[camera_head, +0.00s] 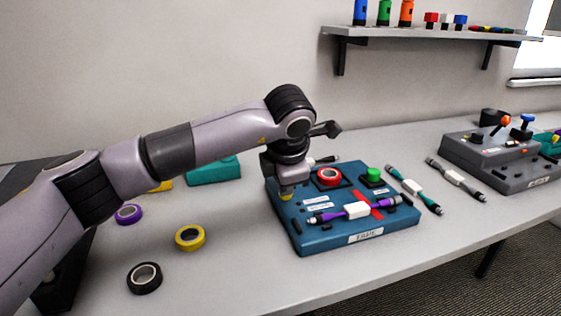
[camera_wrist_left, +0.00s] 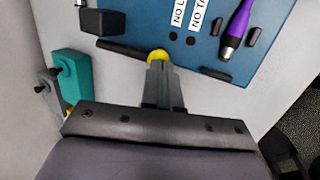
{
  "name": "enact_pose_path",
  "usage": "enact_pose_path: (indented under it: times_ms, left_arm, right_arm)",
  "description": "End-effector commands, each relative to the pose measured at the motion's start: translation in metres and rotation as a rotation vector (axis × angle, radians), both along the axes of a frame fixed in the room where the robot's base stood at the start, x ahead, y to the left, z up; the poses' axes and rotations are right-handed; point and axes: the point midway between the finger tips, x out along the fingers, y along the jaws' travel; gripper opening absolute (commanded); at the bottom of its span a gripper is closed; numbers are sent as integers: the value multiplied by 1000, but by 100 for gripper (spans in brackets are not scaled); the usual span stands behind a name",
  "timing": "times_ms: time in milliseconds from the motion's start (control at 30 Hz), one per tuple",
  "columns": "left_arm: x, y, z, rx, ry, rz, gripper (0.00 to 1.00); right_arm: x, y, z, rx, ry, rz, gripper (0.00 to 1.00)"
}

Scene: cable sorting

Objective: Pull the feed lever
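The blue tape station (camera_head: 330,238), marked TAPE, sits on the table. Its lever is a black rod (camera_wrist_left: 122,48) with a yellow ball knob (camera_wrist_left: 157,56), along the station's left side. The knob also shows in the head view (camera_head: 287,197), just under my left gripper (camera_head: 285,188). In the wrist view my left gripper (camera_wrist_left: 161,68) points at the knob, its fingers together and the tips partly covering it. Whether they touch it is unclear. A purple cable with a white connector (camera_head: 357,210) lies across the station. My right gripper is out of view.
Loose rolls, black (camera_head: 144,278), yellow (camera_head: 190,238) and purple (camera_head: 128,214), lie to the left. Two cables (camera_head: 415,189) (camera_head: 457,178) and a grey station (camera_head: 500,160) are to the right.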

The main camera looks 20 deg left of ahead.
Motion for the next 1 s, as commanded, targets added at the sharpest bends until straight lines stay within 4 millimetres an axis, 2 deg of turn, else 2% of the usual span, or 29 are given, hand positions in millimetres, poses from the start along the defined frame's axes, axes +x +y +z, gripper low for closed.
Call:
enact_pose_path:
  times_ms: [200, 767, 867, 1000]
  left_arm:
    - [-1, 0, -8, 0, 4, 0, 0]
    - [-3, -1, -12, 2, 12, -1, 0]
    - [-3, 0, -9, 2, 12, -1, 0]
    - [-2, 1, 5, 1, 9, -1, 0]
  right_arm:
    - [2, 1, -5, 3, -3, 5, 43]
    - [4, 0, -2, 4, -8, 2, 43]
    - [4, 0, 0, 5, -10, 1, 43]
    - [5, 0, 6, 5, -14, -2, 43]
